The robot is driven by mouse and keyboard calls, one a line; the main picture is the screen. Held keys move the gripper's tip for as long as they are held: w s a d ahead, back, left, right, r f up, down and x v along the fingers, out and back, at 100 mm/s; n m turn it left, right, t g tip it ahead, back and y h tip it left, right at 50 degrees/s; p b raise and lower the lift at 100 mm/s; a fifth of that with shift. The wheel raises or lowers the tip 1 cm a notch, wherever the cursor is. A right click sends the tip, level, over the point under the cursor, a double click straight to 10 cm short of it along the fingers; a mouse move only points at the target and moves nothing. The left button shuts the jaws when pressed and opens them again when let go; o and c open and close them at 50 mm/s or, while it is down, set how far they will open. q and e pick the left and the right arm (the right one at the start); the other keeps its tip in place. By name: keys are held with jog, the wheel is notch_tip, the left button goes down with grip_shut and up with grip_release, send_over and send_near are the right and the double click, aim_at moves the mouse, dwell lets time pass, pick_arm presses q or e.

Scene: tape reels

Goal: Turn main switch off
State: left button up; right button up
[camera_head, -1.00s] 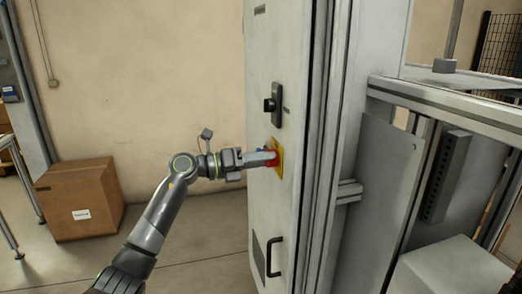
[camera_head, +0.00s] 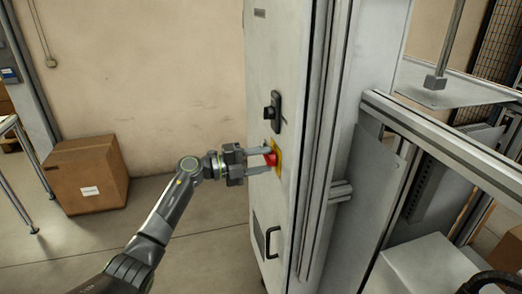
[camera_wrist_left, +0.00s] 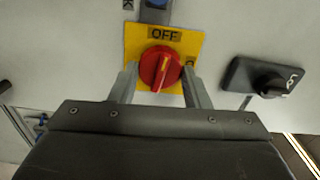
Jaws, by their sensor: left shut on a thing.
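The main switch is a red rotary knob (camera_head: 271,159) on a yellow plate (camera_head: 279,152) on the grey cabinet door. My left gripper (camera_head: 270,160) is shut on the knob, one finger above and one below in the head view. It also shows from behind in the left wrist view (camera_wrist_left: 160,84). My right gripper is not seen.
A black door lock (camera_head: 273,111) is above the switch and a black pull handle (camera_head: 271,242) below it. A metal frame (camera_head: 450,145) stands right of the cabinet. A cardboard box (camera_head: 86,175) sits on the floor at left.

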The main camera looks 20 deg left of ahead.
pick_arm(q)
jog(key=shift+n+p, duration=0.8)
jog(key=shift+n, duration=0.1)
jog(key=o, duration=1)
jog(key=shift+a, duration=0.1)
jog(key=b+v, duration=0.7)
jog(key=v, duration=1)
jog(key=shift+s+a, duration=0.15)
